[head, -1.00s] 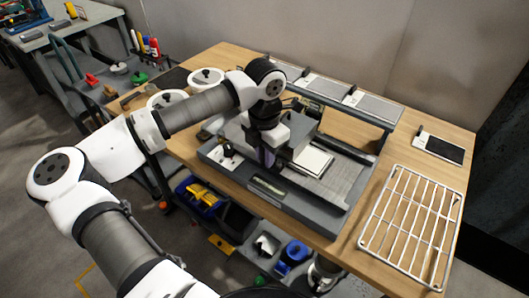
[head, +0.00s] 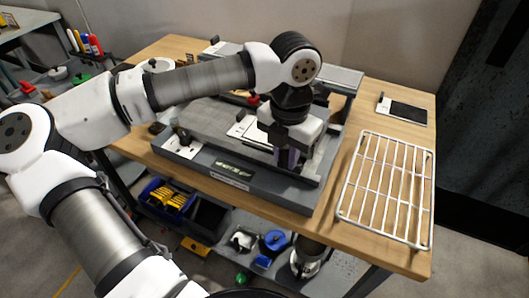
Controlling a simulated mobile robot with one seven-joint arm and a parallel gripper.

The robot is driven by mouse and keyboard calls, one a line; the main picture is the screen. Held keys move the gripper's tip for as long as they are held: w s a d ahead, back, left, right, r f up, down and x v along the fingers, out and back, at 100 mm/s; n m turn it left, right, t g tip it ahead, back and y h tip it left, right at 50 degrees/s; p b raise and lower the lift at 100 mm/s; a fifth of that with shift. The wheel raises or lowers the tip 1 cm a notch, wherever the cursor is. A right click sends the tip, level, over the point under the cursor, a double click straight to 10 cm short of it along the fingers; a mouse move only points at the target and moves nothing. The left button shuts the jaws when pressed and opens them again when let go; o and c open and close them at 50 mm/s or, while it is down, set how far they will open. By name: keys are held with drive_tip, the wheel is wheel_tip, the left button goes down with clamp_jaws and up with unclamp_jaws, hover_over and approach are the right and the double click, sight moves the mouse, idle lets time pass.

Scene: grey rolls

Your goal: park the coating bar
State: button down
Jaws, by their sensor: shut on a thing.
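The grey flatbed coater (head: 228,174) stands on the wooden bench, with a flat grey bed and a raised frame. My gripper (head: 288,160) points down over the right front part of its bed, with purple-grey fingers. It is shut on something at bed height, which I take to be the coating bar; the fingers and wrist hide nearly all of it. I cannot tell whether the bar touches the bed. A white sheet or plate (head: 246,129) lies on the bed, just left of the gripper and partly covered by it.
A white wire rack (head: 385,190) lies on the bench (head: 328,222) right of the coater. A small holder with a black pad (head: 402,110) lies behind the rack. A lower shelf holds bins and a blue object (head: 274,240). A grey wall closes the back.

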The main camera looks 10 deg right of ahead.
drive_tip(key=shift+s+d, duration=0.5)
drive_tip(key=shift+d, duration=0.1)
drive_tip(key=c, duration=1.3)
unclamp_jaws()
drive_tip(key=shift+s+d, duration=0.1)
drive_tip(key=shift+d, duration=0.1)
drive_tip(key=shift+a, duration=0.1)
wheel_tip(320, 180, up, 14)
drive_tip(key=b, duration=0.1)
